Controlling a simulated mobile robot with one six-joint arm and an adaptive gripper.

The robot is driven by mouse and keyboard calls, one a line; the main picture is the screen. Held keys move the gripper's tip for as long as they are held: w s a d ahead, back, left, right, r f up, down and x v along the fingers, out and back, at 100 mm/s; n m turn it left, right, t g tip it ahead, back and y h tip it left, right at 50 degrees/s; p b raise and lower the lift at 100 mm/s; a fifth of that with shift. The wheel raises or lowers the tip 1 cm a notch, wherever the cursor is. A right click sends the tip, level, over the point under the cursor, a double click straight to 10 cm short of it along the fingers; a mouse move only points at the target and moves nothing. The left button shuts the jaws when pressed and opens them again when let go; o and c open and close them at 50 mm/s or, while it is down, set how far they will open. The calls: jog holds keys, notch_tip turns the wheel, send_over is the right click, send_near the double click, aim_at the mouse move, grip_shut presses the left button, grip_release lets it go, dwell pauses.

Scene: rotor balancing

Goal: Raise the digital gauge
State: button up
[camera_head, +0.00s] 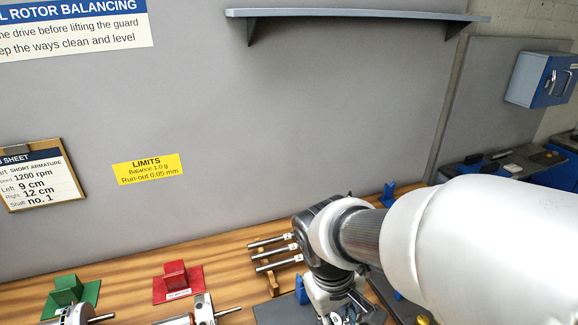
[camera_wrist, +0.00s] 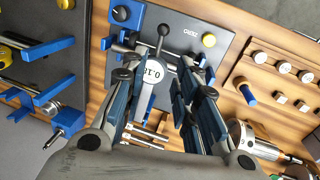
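The digital gauge (camera_wrist: 154,72) has a round white face with a number starting 0.1 and a slim grey stem; it shows in the wrist view between my fingers. My gripper (camera_wrist: 160,64) is open, with one finger on each side of the gauge. A gap shows between the gauge and the right finger; whether the left finger touches it I cannot tell. In the head view my wrist hides most of this area.
Several metal shafts (camera_head: 277,251) lie on a wooden rack left of my wrist. A red block (camera_head: 178,281) and a green block (camera_head: 70,291) stand on the bench at left. A shelf (camera_head: 350,15) hangs on the grey wall. A wooden board (camera_wrist: 270,68) holds several round weights.

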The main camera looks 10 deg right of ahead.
jog(key=f+b, duration=0.1)
jog(key=f, duration=0.3)
jog(key=d+f+b, duration=0.1)
jog(key=f, duration=0.2)
jog(key=d+f+b, duration=0.1)
jog(key=f+b, duration=0.1)
jog(key=f, duration=0.2)
jog(key=shift+w+f, duration=0.35)
jog(key=shift+c, duration=0.2)
grip_shut()
